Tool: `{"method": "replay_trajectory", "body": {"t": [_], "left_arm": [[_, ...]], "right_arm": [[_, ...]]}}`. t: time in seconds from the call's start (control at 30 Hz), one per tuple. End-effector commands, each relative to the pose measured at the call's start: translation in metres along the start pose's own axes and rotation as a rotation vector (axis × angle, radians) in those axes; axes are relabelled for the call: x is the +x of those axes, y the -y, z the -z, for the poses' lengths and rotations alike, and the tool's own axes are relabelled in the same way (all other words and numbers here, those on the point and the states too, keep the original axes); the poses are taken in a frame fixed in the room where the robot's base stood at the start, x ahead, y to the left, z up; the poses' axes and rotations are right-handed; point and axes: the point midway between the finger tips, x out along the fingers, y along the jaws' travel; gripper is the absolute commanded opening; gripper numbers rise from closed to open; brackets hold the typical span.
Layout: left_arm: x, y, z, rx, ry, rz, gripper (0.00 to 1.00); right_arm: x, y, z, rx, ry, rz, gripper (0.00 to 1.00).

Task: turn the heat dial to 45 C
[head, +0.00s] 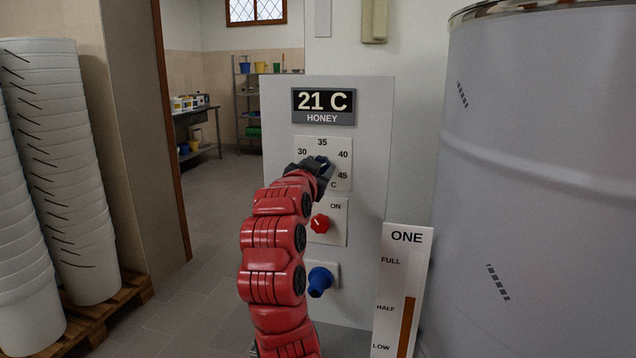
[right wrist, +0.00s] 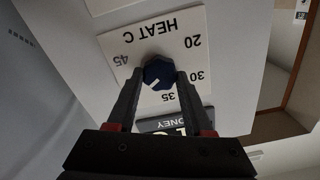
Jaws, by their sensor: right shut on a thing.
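The heat dial (right wrist: 158,72) is a dark blue knob with a white pointer mark. It sits on a white scale plate (head: 340,146) marked in degrees C; 20, 30, 35 and 45 show in the right wrist view. The mark points to the lower left there, between 35 and 45, roughly where 40 is hidden behind a finger. My right gripper (head: 322,168) is shut on the dial, one finger on each side. In the head view the gripper covers most of the dial. My left gripper is not in view.
Above the plate a display (head: 323,105) reads 21 C HONEY. Below are a red ON knob (head: 320,223) and a blue knob (head: 319,282). A level gauge (head: 402,290) marked ONE and a large grey tank (head: 530,180) stand right. Stacked white buckets (head: 60,170) stand left.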

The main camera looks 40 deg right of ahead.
Motion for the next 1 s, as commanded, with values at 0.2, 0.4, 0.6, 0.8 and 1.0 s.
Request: {"method": "replay_trajectory", "body": {"t": [0.2,0.4,0.6,0.8,1.0], "left_arm": [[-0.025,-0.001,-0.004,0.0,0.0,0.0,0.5],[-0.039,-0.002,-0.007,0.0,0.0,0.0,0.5],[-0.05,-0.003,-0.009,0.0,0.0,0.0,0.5],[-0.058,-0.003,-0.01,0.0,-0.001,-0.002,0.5],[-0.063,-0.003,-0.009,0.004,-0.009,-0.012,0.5]], "right_arm": [[0.0,-0.002,-0.006,0.203,0.002,0.0,0.0],[0.0,-0.003,-0.005,0.393,0.002,-0.001,0.0],[0.001,-0.003,-0.005,0.58,0.002,-0.003,0.0],[0.0,-0.003,-0.004,0.762,0.001,-0.001,0.0],[0.0,-0.003,-0.003,0.911,0.0,0.0,0.0]]}}
